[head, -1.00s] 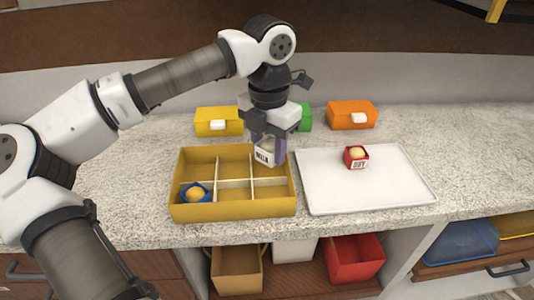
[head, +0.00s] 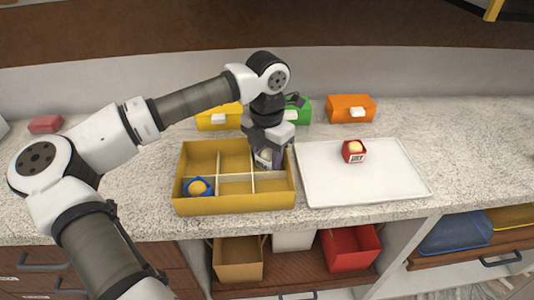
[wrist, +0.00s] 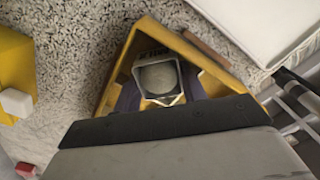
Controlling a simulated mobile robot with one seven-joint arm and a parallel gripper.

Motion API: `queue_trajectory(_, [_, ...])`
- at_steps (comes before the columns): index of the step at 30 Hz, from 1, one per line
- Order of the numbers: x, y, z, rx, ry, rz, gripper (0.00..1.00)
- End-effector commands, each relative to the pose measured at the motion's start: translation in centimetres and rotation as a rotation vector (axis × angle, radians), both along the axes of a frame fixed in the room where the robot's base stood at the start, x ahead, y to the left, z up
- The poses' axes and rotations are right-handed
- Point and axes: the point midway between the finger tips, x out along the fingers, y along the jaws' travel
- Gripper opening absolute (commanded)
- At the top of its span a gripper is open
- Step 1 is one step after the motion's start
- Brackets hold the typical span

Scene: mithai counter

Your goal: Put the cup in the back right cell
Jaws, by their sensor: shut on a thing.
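A white cup with dark lettering and a pale round sweet in it (head: 265,157) is held in my gripper (head: 267,160), at the back right cell of the yellow divided box (head: 233,207). In the wrist view the cup (wrist: 158,77) shows between the fingers, with the box's yellow walls (wrist: 118,66) around it. My gripper is shut on the cup. Its lower part is hidden by the box dividers and fingers, so I cannot tell whether it touches the cell floor. A blue cup with a yellow sweet (head: 197,187) sits in the front left cell.
A white tray (head: 375,185) lies right of the box, with a red cup (head: 353,151) on it. Yellow (head: 218,118), green (head: 304,110) and orange (head: 350,108) boxes stand behind. A red block (head: 45,124) lies at the far left.

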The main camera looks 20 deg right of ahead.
Motion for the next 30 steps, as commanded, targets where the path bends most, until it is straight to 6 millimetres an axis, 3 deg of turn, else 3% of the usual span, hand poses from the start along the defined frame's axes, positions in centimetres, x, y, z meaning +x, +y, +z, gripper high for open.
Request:
queue_trajectory(5, [0.0,0.0,-0.5,0.000,0.000,0.000,0.19])
queue_trajectory(6, [0.0,0.0,-0.4,0.000,0.000,0.000,0.45])
queue_trajectory(8, [0.0,0.0,-0.3,0.000,0.000,0.000,0.50])
queue_trajectory(20, [0.0,0.0,0.6,0.000,-0.002,0.001,0.50])
queue_trajectory(30, [0.1,0.0,6.1,0.001,-0.002,0.001,0.50])
